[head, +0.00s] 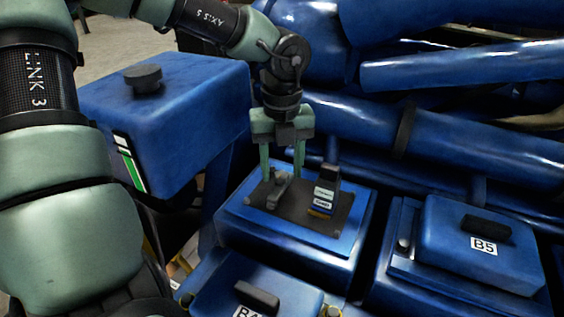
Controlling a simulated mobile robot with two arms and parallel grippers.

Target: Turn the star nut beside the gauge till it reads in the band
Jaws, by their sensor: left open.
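My left gripper (282,175) points down over the dark plate (340,217) on a blue box, its two fingers apart. A small grey knob-like piece (277,191), seemingly the star nut, stands on the plate just below and between the fingertips. I cannot tell whether the fingers touch it. Just right of it stands a small upright block (325,190) with a black top, pale labels and a coloured lower edge, seemingly the gauge. Its reading is too small to make out. My right gripper is out of view.
A blue tank (180,110) with a black cap and a green-white strip stands left. A blue cover marked B5 (470,255) lies right, and another labelled cover (225,285) is in front. Thick blue pipes (450,140) run close behind the gripper.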

